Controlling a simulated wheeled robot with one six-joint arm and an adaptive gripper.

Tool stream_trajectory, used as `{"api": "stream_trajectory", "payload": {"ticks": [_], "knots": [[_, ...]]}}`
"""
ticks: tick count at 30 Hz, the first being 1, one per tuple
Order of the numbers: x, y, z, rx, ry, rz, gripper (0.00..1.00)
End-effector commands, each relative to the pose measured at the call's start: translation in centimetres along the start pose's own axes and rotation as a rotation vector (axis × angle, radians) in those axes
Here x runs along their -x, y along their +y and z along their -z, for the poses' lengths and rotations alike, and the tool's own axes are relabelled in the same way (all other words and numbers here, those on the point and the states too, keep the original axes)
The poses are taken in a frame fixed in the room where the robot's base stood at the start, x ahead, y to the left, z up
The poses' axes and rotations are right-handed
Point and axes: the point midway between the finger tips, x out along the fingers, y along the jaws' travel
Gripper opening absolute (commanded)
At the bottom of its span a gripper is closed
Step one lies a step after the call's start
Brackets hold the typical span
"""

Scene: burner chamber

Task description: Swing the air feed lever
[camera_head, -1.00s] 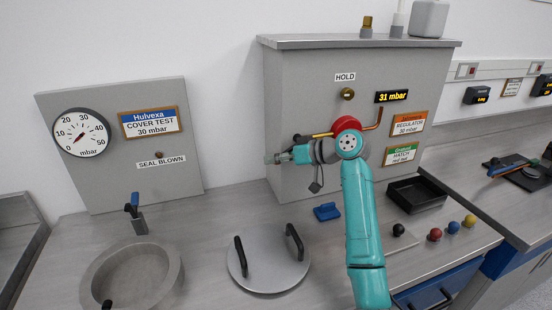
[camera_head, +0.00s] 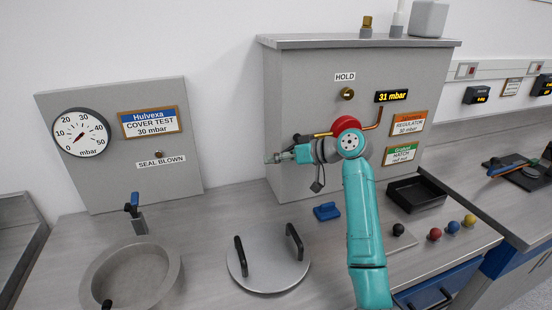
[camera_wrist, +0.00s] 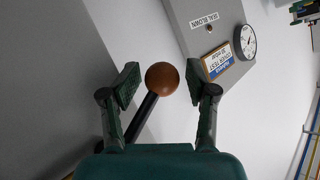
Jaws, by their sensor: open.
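A lever with an orange-brown ball knob (camera_wrist: 162,78) on a black rod (camera_wrist: 141,116) shows in the wrist view, beside the grey cabinet's side face. The knob appears between my open gripper's (camera_wrist: 161,84) two dark green fingers, with visible space on both sides. I cannot tell whether the knob lies within the fingers' depth. In the head view my gripper (camera_head: 279,157) points left, at the front left edge of the grey cabinet (camera_head: 300,95); I cannot make out the knob there. No label on this lever shows.
A gauge panel (camera_head: 75,105) stands left, its dial (camera_head: 80,133) near 10 or below. A round pan (camera_head: 165,285), a blue-handled clamp (camera_head: 137,214) and a two-handled lid (camera_head: 268,270) are on the bench. A black tray (camera_head: 417,196) and several coloured knobs are at right.

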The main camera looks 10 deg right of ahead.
Motion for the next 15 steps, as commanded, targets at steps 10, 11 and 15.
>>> {"api": "stream_trajectory", "payload": {"ticks": [10, 11, 15], "knots": [[4.8, 0.1, 0.1, 0.001, 0.003, -0.003, 0.59], [5.2, 0.0, 0.1, 0.002, 0.003, -0.003, 0.59], [6.7, 0.0, 0.1, 0.002, 0.003, -0.002, 0.59]]}}
